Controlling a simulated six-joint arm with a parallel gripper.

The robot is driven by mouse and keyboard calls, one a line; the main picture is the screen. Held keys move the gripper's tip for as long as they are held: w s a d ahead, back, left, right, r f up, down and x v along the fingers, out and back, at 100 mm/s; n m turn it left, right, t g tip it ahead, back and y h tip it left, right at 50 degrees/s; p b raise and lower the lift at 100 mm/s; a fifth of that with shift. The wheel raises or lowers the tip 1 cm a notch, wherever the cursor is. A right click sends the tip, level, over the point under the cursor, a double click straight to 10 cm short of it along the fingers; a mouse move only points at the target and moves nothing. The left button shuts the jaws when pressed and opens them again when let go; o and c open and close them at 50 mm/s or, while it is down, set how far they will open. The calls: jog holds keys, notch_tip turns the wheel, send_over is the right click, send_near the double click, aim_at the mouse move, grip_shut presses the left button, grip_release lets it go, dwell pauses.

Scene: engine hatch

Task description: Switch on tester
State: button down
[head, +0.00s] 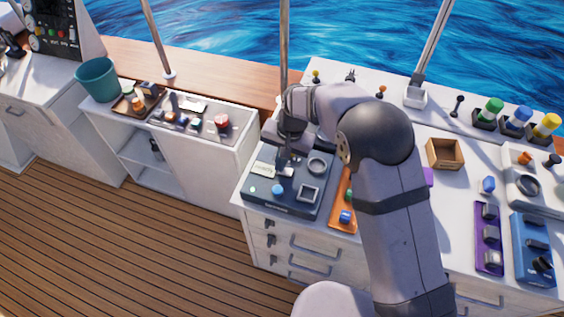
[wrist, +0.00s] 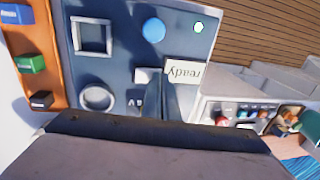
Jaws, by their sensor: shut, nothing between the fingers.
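The tester is a dark blue panel (head: 296,207) on the counter; it fills the upper middle of the wrist view (wrist: 120,60). It carries a round blue button (wrist: 154,30), a square frame (wrist: 92,35), a ring (wrist: 97,97) and a white label reading "ready" (wrist: 185,72), upside down in the wrist view. A small pale green light (wrist: 198,27) shows near its corner. My gripper (head: 285,165) is shut and empty, pointing down over the panel's far part. In the wrist view its fingers (wrist: 160,98) are beside the label and partly hide what lies beneath; contact cannot be told.
An orange tray (wrist: 52,68) with coloured blocks lies right beside the tester in the head view. An open wooden box (head: 445,153) and purple (head: 488,238) and blue (head: 530,250) panels stand farther right. A pole (head: 284,50) rises behind my gripper.

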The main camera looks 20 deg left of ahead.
aim_at(290, 171)
jog(key=shift+d+f, duration=0.1)
jog(key=shift+d, duration=0.15)
jog(key=shift+d, duration=0.6)
jog(key=shift+r, duration=0.35)
jog(key=shift+r+p, duration=0.2)
jog(key=shift+p, duration=0.25)
notch_tip(290, 171, up, 13)
jog(key=d+b, duration=0.1)
jog(key=d, duration=0.1)
jog(key=shift+b, duration=0.4)
jog(key=a+b, duration=0.1)
jog(key=b, duration=0.4)
jog(key=shift+w+f, duration=0.15)
jog(key=shift+a+r+b, duration=0.1)
jog(key=shift+r+b, duration=0.2)
jog(key=shift+b, duration=0.1)
